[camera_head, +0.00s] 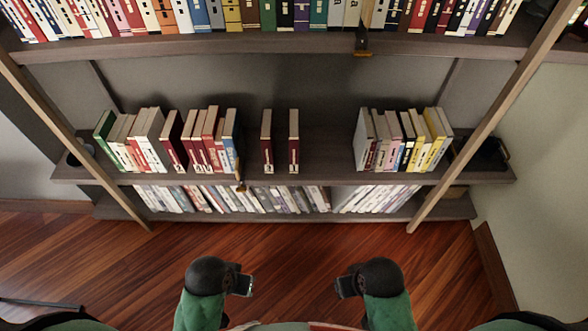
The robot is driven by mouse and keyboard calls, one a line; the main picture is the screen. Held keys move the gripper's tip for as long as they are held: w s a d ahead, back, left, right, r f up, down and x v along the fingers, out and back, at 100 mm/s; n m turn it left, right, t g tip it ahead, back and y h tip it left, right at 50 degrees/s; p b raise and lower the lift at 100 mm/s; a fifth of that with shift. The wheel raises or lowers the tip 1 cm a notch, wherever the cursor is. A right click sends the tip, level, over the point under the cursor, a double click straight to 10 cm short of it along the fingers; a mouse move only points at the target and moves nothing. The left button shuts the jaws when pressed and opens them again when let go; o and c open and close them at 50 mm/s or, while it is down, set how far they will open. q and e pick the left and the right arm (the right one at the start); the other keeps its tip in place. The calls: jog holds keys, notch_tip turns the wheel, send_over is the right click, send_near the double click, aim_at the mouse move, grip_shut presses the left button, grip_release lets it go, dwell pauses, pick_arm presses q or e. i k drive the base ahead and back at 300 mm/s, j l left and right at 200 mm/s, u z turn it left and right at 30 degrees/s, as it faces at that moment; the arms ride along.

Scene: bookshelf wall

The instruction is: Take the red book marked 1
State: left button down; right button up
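Two dark red books stand upright and apart from each other in the middle of the central shelf, one on the left (267,141) and one on the right (294,141). Each has a small white mark low on its spine, too small for me to read surely as a number. More dark red books (173,141) stand in the row to their left. My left gripper (247,285) and my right gripper (341,287) are low in front of the shelves, over the floor, well away from the books. Both look empty; their finger openings are not clear.
Free shelf surface (328,160) lies right of the two books, up to another row of books (405,140). A full upper shelf (290,44) overhangs. Wooden posts stand left (75,145) and right (490,115). A dark tray (482,153) sits at the shelf's right end.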

aim_at(293, 113)
jog(key=k+z, duration=0.15)
jog(key=z, duration=0.2)
jog(key=k+l+z, duration=0.1)
jog(key=z, duration=0.25)
jog(key=k+l+z, duration=0.1)
jog(key=k+z, duration=0.25)
jog(key=i, duration=0.1)
